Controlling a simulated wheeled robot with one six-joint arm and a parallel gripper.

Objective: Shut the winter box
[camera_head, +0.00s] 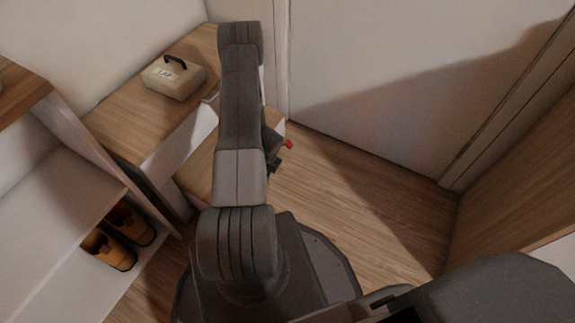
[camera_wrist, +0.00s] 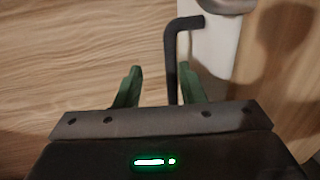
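I cannot tell for sure which thing is the winter box. A beige case (camera_head: 174,77) with a dark handle and a small label stands on the wooden bench and looks closed. Below the bench, a wood-topped, pale-sided part (camera_head: 198,171) juts out, partly hidden by my arm. In the wrist view my gripper (camera_wrist: 158,72) has its green fingers apart. A black bent handle (camera_wrist: 171,60) runs down between them, close to the right finger, with a white panel (camera_wrist: 211,50) beside it. Whether a finger touches the handle is unclear. In the head view my arm hides most of the gripper.
The wooden bench (camera_head: 124,119) runs along the left wall. A white shelf (camera_head: 62,190) with orange-brown shoes (camera_head: 108,250) stands at the lower left. Free wooden floor (camera_head: 370,195) lies to the right of my arm, before a pale wall panel (camera_head: 390,80).

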